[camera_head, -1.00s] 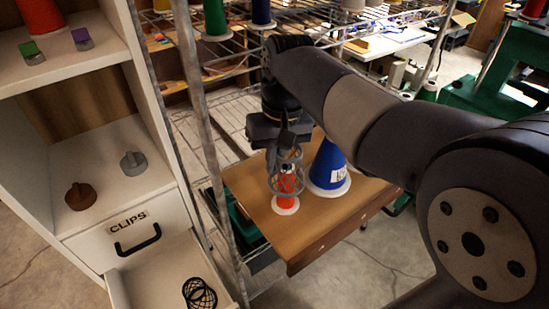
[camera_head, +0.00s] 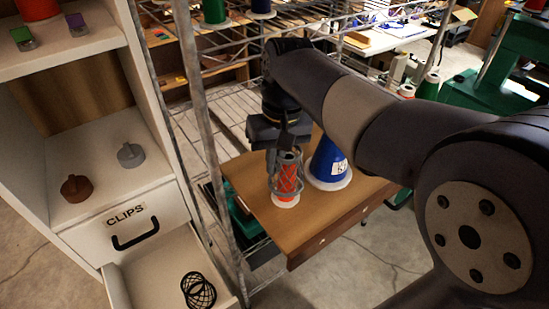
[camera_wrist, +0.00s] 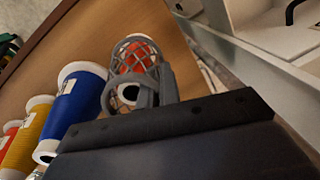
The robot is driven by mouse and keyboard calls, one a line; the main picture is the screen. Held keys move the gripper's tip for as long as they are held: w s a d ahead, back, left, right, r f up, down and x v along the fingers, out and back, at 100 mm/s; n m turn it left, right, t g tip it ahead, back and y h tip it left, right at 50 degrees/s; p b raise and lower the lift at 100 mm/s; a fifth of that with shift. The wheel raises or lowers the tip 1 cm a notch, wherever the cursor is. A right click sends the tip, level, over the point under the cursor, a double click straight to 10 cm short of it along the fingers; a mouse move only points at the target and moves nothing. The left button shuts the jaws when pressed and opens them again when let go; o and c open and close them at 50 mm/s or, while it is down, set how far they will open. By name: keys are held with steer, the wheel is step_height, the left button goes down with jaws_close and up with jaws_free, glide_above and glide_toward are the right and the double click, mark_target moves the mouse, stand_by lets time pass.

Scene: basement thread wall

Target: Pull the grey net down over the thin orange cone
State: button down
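The thin orange cone (camera_head: 288,184) stands on its white base on the wooden board, left of a big blue cone (camera_head: 328,163). The grey net (camera_head: 299,178) is around the orange cone, and orange shows through its mesh along most of the height. In the wrist view the net (camera_wrist: 148,58) surrounds the cone (camera_wrist: 133,60), whose open top faces the camera. My gripper (camera_head: 287,143) is just above the cone's top, with its fingers at the net's upper rim. The fingers look shut on that rim; the exact contact is partly hidden.
More cones, one yellow (camera_wrist: 33,128), stand near the blue cone in the wrist view. A metal rack post (camera_head: 205,130) rises left of the board. A white cabinet with an open CLIPS drawer (camera_head: 150,277) holding black nets (camera_head: 199,291) is at the left.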

steer(key=c, duration=1.6)
jaws_free()
steer(key=shift+o, duration=0.2)
steer(key=shift+r, duration=0.1)
step_height(320, 180, up, 11)
steer(key=d, duration=0.1)
steer(key=shift+w, duration=0.15)
step_height(320, 180, down, 8)
steer(key=shift+a, duration=0.35)
